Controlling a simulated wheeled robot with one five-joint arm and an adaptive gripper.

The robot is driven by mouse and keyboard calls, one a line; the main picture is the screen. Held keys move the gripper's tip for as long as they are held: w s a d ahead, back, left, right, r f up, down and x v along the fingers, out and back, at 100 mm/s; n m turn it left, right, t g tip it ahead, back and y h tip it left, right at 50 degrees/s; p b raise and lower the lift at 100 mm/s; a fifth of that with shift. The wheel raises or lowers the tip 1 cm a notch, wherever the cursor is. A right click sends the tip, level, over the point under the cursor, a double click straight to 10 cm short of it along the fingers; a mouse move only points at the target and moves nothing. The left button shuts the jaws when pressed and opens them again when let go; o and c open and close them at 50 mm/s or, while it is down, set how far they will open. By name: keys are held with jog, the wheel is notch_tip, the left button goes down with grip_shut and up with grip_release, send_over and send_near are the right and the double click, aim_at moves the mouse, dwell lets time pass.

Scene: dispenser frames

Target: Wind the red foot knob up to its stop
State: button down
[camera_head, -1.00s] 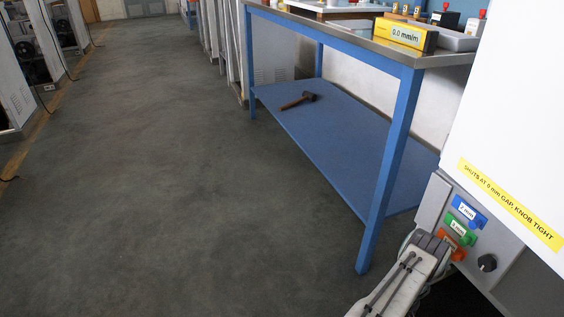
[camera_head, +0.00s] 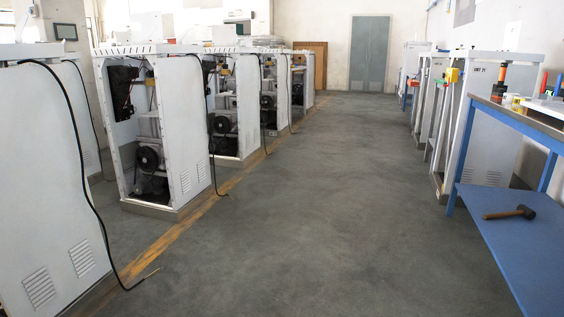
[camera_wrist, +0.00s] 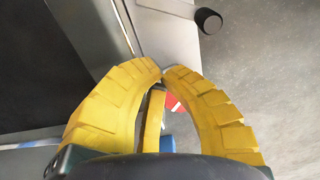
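The red foot knob cannot be picked out with certainty in either view now. In the wrist view, my gripper (camera_wrist: 162,72) has its yellow ribbed fingers curled together, tips almost meeting. A yellow strip (camera_wrist: 153,120) shows between them; I cannot tell whether it is part of the gripper. Beyond the fingers, a red piece with a white mark (camera_wrist: 173,103) and a blue piece (camera_wrist: 166,143) are partly hidden. A black knob (camera_wrist: 208,20) stands out from a pale grey panel (camera_wrist: 168,35), apart from the fingertips. My gripper is outside the head view.
The head view shows a clear aisle floor (camera_head: 310,190). Open-backed white machines (camera_head: 175,130) line the left, with a cable (camera_head: 93,180) hanging down to the floor. At right, a blue bench (camera_head: 500,265) carries a mallet (camera_head: 510,213) on its lower shelf.

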jog(key=shift+s, duration=0.15)
jog(key=shift+a+r+p, duration=0.2)
jog(key=shift+r+p, duration=1.9)
jog(key=shift+r, duration=0.8)
